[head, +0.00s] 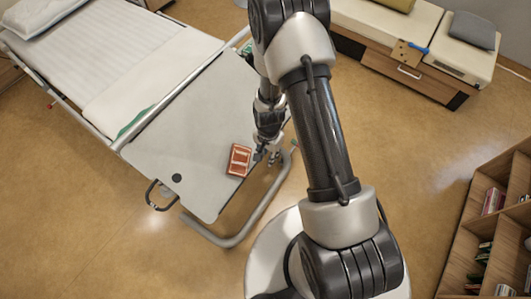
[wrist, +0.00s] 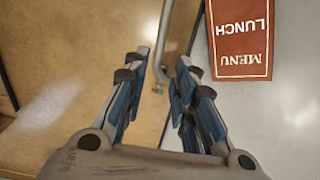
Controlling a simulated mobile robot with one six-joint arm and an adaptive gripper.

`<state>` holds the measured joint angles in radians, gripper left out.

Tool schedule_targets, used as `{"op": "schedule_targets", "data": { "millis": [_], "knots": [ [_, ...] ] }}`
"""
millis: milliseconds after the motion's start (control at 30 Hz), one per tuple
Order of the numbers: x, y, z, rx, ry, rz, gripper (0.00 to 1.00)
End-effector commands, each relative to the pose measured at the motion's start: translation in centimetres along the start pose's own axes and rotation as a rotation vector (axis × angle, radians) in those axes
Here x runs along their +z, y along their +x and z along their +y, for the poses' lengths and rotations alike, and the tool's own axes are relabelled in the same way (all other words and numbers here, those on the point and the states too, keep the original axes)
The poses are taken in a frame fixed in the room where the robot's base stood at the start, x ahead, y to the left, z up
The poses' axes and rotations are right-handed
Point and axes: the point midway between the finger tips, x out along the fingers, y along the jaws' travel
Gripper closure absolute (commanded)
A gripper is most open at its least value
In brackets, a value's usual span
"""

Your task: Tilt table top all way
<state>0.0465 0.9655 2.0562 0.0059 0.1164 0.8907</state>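The grey table top (head: 190,125) extends from beside the bed toward me in the head view and looks about level. A red lunch menu (head: 239,160) lies flat on it near its right edge. My gripper (head: 266,157) is just off that edge, beside the menu. In the wrist view my gripper (wrist: 160,75) is open, with a grey bent rod (wrist: 167,35) showing between and beyond its fingers. A small coloured tip (wrist: 157,91) shows between the fingers; I cannot tell whether they touch it. The menu (wrist: 241,38) and table top (wrist: 287,115) are right of the fingers.
The bed (head: 120,50) is at upper left. A curved tube frame (head: 250,222) shows below the table top, and a dark loop handle (head: 157,195) is at its left. A sofa (head: 400,35) is at upper right and a bookshelf (head: 480,220) at right. Floor between is clear.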

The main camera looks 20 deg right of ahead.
Motion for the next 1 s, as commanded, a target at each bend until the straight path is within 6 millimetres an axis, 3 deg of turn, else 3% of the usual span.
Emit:
{"op": "schedule_targets", "data": {
  "millis": [1000],
  "knots": [
    [0.0, -6.4, 3.6, 0.0, 0.001, 0.0, 0.75]
  ]
}}
